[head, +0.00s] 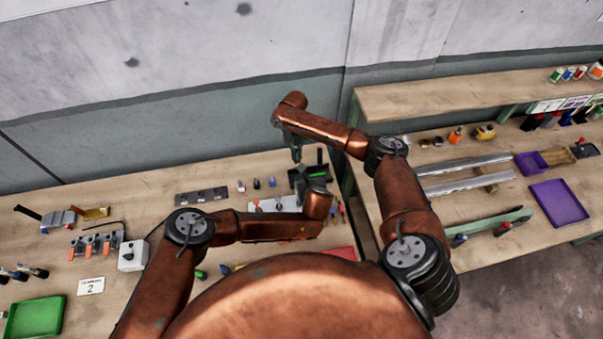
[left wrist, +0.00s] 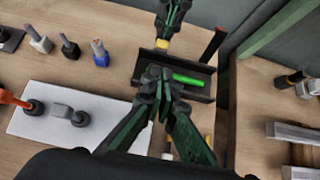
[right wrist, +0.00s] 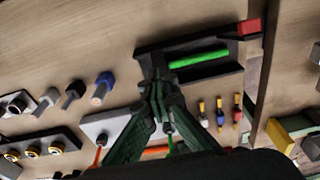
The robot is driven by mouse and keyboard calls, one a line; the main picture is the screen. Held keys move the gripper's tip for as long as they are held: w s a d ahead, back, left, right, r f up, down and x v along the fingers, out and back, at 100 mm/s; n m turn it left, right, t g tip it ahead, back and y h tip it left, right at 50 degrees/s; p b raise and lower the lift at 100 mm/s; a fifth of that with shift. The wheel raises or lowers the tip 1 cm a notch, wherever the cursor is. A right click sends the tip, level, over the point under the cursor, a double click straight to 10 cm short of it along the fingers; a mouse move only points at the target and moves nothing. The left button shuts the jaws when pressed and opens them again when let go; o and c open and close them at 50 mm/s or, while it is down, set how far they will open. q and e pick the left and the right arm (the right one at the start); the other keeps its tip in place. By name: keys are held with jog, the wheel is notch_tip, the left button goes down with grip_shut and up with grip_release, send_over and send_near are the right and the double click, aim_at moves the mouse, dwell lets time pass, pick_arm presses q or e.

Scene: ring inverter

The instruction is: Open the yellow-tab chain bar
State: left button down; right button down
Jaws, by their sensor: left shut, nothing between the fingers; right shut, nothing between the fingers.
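A dark open holder (left wrist: 200,92) with a bright green bar (left wrist: 187,79) and a red-ended dark bar (left wrist: 212,46) lies on the bench; the holder also shows in the right wrist view (right wrist: 215,72). A small yellow piece (left wrist: 162,44) sits at its far edge; I cannot tell whether this is the chain bar's tab. My right gripper (head: 296,153) is shut and empty, its tips close to the yellow piece, contact unclear. My left gripper (left wrist: 158,76) is shut and empty, with its tips over the near left part of the holder, partly hiding it.
A white board (left wrist: 70,120) with fittings lies left of the holder. Several small plugs (right wrist: 74,94) stand beyond it. Small coloured tools (right wrist: 220,112) lie near the holder. A second bench with a shelf (head: 470,97) and a purple tray (head: 558,203) stands right, past a gap.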

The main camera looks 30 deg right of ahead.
pick_arm(q)
jog(key=shift+x, duration=3.1)
jog(key=shift+w+d+r, duration=0.2)
jog(key=shift+w+r, duration=0.3)
jog(key=shift+w, duration=0.15)
pick_arm(e)
jog(key=shift+s, duration=0.1)
